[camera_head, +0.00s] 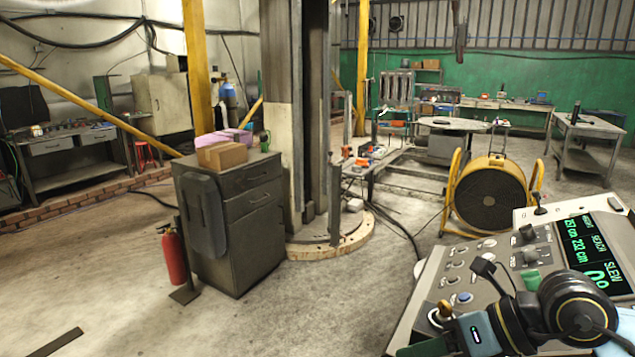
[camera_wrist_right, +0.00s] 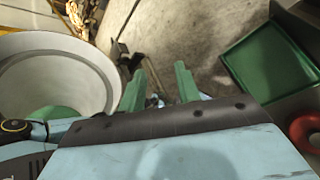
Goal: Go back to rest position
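My right gripper (camera_wrist_right: 160,75) shows in the wrist view as two green fingers set apart, with nothing seen held between them. In the head view, dark and pale blue parts of my arm (camera_head: 575,310) overlap the lower right of a pale control panel (camera_head: 455,290). The panel carries knobs, buttons and a dark display (camera_head: 590,245) with green text reading REACH and SLEW. My left gripper is not in view.
A tall column (camera_head: 310,120) stands on a round base, with a grey cabinet (camera_head: 230,220) and red extinguisher (camera_head: 174,255) beside it. A yellow-framed drum (camera_head: 490,195) is behind the panel. A green tray (camera_wrist_right: 265,65) and white round container (camera_wrist_right: 60,75) flank my right gripper.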

